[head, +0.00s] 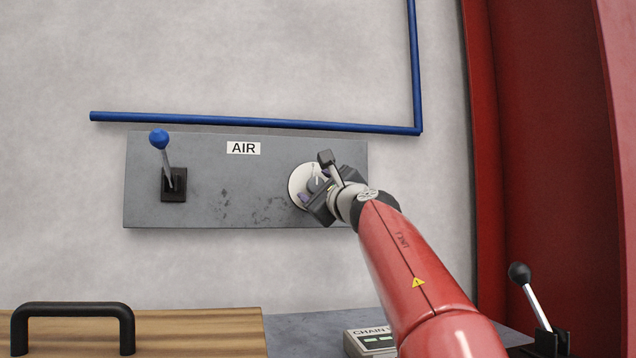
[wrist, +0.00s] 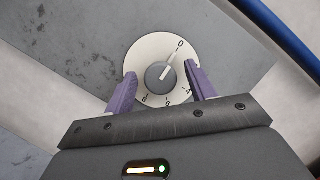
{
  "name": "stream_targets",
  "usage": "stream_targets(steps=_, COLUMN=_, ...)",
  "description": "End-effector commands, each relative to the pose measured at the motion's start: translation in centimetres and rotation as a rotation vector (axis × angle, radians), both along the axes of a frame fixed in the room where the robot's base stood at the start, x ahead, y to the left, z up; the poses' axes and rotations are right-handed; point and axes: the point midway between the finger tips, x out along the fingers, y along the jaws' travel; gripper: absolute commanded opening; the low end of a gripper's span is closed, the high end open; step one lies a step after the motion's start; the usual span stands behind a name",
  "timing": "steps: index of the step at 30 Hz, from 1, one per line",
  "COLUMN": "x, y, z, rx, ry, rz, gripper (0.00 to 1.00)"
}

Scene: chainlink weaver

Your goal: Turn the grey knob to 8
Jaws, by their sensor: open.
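The grey knob (wrist: 159,75) sits at the centre of a round cream dial (wrist: 150,50) in the wrist view. Its white pointer line aims at the 0 mark, up and to the right. The 8 mark (wrist: 145,99) is at the lower left of the dial. My gripper (wrist: 160,71) is open, with one purple finger on each side of the knob and a gap between each finger and the knob. In the head view, the dial (head: 297,181) is partly hidden by my gripper (head: 314,188).
The dial is on a grey panel (head: 235,195) labelled AIR, with a blue-balled lever (head: 168,165) at its left. A blue pipe (head: 250,123) runs above it and up the right. Below are a black handle (head: 72,308) and a black-knobbed lever (head: 533,300).

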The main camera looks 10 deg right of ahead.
Motion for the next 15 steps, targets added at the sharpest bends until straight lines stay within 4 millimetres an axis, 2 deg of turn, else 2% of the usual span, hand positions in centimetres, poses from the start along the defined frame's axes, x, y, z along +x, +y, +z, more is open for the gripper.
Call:
stream_targets(steps=5, x=-0.03, y=0.00, z=-0.02, rx=0.000, ry=0.000, rz=0.000, gripper=0.55)
stream_targets(steps=15, x=-0.03, y=-0.02, z=-0.02, rx=0.000, ry=0.000, rz=0.000, gripper=0.12)
